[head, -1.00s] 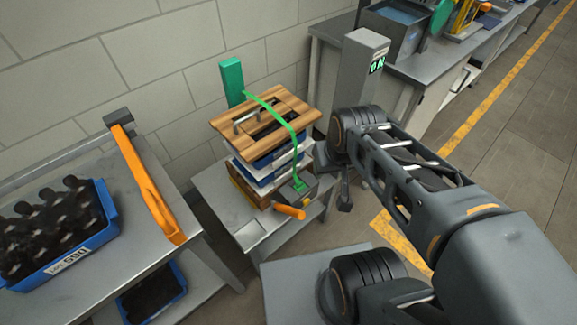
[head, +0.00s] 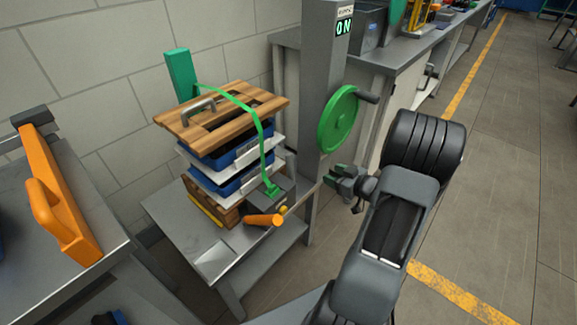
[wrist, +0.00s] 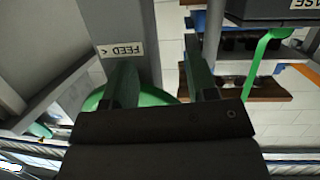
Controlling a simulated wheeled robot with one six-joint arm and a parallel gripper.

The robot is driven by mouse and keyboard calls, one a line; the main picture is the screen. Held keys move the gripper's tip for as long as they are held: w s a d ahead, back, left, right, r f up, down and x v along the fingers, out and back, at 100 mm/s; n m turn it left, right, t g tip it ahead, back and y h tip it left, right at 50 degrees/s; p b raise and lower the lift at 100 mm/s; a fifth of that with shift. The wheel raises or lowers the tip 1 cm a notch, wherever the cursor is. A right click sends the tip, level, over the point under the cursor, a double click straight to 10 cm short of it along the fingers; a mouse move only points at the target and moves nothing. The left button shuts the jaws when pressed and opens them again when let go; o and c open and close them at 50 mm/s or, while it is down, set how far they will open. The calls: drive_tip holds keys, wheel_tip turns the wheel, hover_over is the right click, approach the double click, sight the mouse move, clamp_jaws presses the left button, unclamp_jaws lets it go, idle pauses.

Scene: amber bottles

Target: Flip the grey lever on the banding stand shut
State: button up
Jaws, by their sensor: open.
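The banding stand is a stack of blue and white trays (head: 225,178) under a wooden board (head: 225,110), with a green strap (head: 262,145) over it. A grey box (head: 270,192) at the strap's lower end has an orange handle (head: 264,220) sticking out. A thin grey rod (head: 302,197) by the box may be the grey lever; I cannot tell its position surely. My gripper (head: 333,177) is open and empty, right of the box and apart from it. In the wrist view my gripper's fingers (wrist: 162,85) are spread, with the dark box (wrist: 270,12) at upper right.
A grey post (head: 320,95) with an "ON" sign and a green handwheel (head: 338,120) stands close behind my gripper. The post's "FEED" label (wrist: 120,50) shows in the wrist view. A bench (head: 60,205) with an orange-handled piece is at left. The floor at right is open.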

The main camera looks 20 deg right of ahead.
sight(289, 158)
drive_tip(key=s+a+r+n+y, duration=0.1)
drive_tip(key=a+r+n+y, duration=0.1)
drive_tip(key=a+r+y, duration=0.3)
drive_tip(key=shift+y, duration=0.4)
drive_tip(key=x, duration=0.4)
drive_tip(key=b+x, duration=0.1)
drive_tip(key=x, duration=0.3)
drive_tip(key=b+x, duration=0.1)
drive_tip(key=x, duration=0.3)
drive_tip(key=shift+w+f, duration=0.4)
drive_tip(key=shift+w, duration=0.05)
clamp_jaws()
